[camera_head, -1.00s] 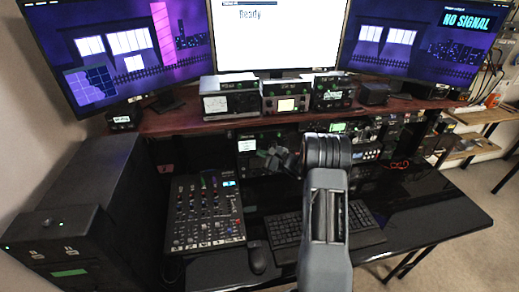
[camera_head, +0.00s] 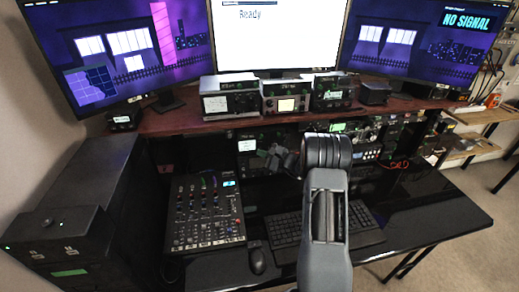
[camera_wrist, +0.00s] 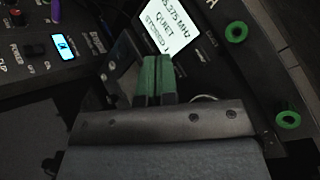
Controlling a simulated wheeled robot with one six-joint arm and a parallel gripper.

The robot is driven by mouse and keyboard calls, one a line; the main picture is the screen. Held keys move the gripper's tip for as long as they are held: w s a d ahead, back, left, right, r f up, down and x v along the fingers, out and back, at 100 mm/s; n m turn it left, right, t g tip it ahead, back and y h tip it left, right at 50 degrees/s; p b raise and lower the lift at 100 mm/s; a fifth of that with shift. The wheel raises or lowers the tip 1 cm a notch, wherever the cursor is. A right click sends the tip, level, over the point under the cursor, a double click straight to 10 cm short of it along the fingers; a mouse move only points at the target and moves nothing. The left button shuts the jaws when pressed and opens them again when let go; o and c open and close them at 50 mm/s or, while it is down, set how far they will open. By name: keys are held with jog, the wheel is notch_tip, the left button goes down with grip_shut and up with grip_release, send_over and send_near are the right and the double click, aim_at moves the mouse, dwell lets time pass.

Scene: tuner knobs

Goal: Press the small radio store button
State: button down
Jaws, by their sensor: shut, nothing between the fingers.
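The small radio (camera_head: 247,145) stands under the wooden shelf, its lit screen facing me. Two green-ringed knobs, one upper (camera_wrist: 236,32) and one lower (camera_wrist: 288,120), are to the right of the screen. My gripper (camera_wrist: 154,62) has its green fingertips together, just below the screen's lower left in the picture. I cannot tell whether they touch the front. In the head view my gripper (camera_head: 275,160) is beside the radio. No store button is clearly visible; the fingers may cover it.
A mixer (camera_head: 205,212) with sliders, a mouse (camera_head: 257,261) and a keyboard (camera_head: 292,229) lie on the black desk. More radios (camera_head: 285,96) stand on the shelf (camera_head: 190,121) below three monitors. The desk's right part (camera_head: 435,207) is clear.

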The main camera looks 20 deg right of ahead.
jog(key=shift+w+d+b, duration=0.15)
jog(key=shift+w+b, duration=0.45)
jog(key=shift+b, duration=0.2)
dwell(0.5)
jog(key=shift+w+r+b, duration=0.2)
jog(key=shift+r+b, duration=0.1)
jog(key=shift+r, duration=0.15)
dwell(0.8)
jog(key=shift+s+f+b, duration=0.25)
jog(key=shift+f+b, duration=0.05)
jog(key=shift+b, duration=0.1)
jog(key=shift+s+f, duration=0.1)
jog(key=shift+s, duration=0.1)
jog(key=shift+s+a+b, duration=0.2)
jog(key=shift+s, duration=0.6)
jog(key=shift+s+a+b, duration=0.15)
jog(key=shift+s+b, duration=0.05)
jog(key=shift+s, duration=0.65)
jog(key=shift+s+a+b, duration=0.2)
jog(key=shift+s, duration=0.6)
